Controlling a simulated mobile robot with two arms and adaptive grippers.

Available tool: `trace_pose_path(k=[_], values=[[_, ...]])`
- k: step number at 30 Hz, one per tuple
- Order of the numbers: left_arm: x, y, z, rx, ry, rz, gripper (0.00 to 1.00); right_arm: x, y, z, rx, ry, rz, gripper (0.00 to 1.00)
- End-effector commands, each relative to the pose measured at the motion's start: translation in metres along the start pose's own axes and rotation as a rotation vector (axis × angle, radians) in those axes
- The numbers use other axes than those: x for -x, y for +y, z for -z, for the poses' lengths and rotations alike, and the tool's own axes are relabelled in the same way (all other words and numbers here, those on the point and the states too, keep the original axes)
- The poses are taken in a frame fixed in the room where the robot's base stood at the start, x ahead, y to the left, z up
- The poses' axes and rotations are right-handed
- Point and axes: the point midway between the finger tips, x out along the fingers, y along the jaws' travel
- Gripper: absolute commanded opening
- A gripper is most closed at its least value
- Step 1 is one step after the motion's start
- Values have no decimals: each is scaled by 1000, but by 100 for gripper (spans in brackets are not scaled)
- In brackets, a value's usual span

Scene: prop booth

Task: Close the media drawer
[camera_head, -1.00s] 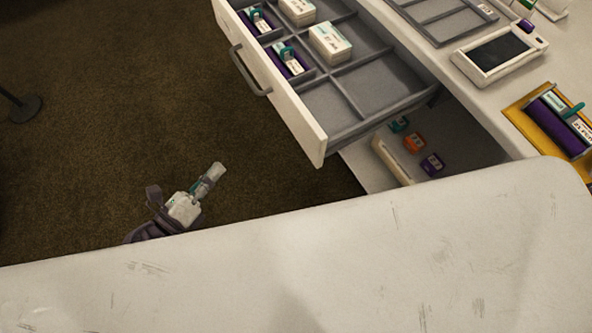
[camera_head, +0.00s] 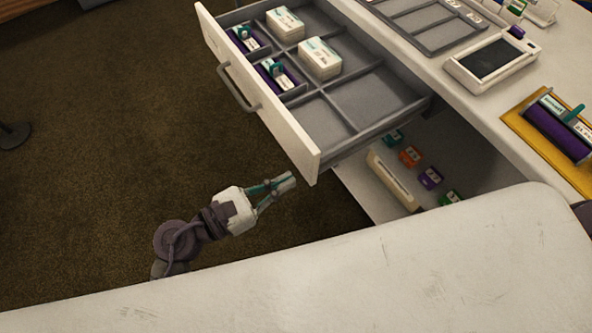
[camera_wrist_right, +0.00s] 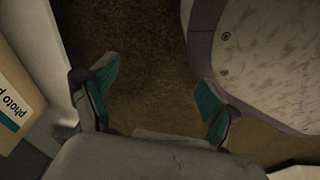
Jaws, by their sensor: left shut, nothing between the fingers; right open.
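The media drawer (camera_head: 262,95) is pulled out from the white counter in the head view, with its white front facing the lower left and a grey handle (camera_head: 238,88) on it. Its grey compartments hold white card boxes (camera_head: 319,58) and purple items; several compartments are empty. My left gripper (camera_head: 290,183) is shut and empty, just below the near lower corner of the drawer front. I cannot tell whether it touches the front. My right gripper (camera_wrist_right: 158,95) shows only in the right wrist view, open and empty above brown carpet.
A lower shelf or drawer (camera_head: 375,185) under the media drawer holds several small coloured boxes (camera_head: 430,177). A tablet-like device (camera_head: 491,58) and a yellow tray (camera_head: 520,122) lie on the counter. A pale surface (camera_head: 330,280) fills the foreground. Open carpet lies left.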

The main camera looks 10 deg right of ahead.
Motion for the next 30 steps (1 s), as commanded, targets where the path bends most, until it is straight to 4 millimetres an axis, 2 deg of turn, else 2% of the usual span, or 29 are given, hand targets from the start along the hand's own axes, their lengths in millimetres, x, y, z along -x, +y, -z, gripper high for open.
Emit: trace_pose_path(k=[3,6,23,26,30], values=[[-18,0,-1,2,-2,1,0,-2,0,-5,1,-3,1,87],[-26,0,0,2,-1,0,0,-4,0,-7,1,-4,1,87],[-34,0,1,2,0,1,0,-5,0,-9,2,-6,0,87],[-41,0,0,1,0,1,0,-5,0,-9,2,-5,0,87],[-61,0,-1,1,-2,2,0,-5,0,-11,3,-3,0,87]])
